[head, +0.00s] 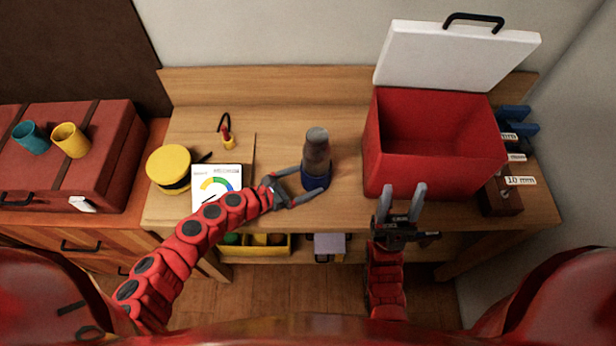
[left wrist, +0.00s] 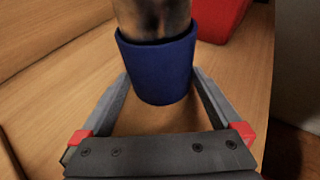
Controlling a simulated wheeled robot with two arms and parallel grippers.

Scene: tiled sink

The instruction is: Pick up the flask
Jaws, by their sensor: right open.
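The flask (head: 317,152) stands upright on the wooden bench, left of the red box. It has a grey-brown metallic body and a dark blue base; the base also shows in the left wrist view (left wrist: 156,68). My left gripper (head: 312,179) is open at the flask's near left side, low down, with its fingers spread on either side of the blue base. In the left wrist view the fingertips (left wrist: 160,78) are close to the base's sides; I cannot tell if they touch. My right gripper (head: 404,196) is open and empty in front of the red box.
The open red box (head: 420,170) with a white lid stands close right of the flask. The bench behind the flask is clear.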

